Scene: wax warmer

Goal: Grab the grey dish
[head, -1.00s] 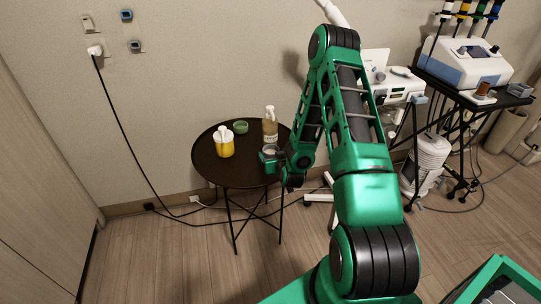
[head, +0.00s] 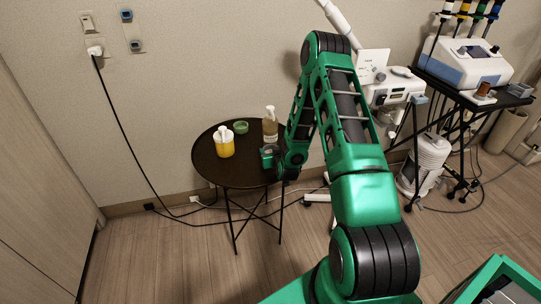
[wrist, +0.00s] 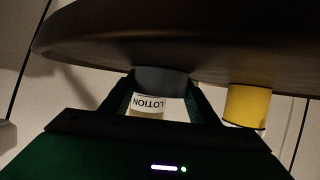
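The grey dish (wrist: 162,80) is a dark, shallow round shape on the table top in the wrist view, which shows the scene upside down. My gripper (wrist: 162,88) has its fingers apart, one on each side of the dish; I cannot tell whether they touch it. In the head view my gripper (head: 268,157) is low at the right part of the round table (head: 235,178), and it hides the dish there.
A clear lotion bottle (head: 270,126) stands just behind my gripper; its label shows in the wrist view (wrist: 150,103). The table's front is clear. A white device (head: 393,90) stands right.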

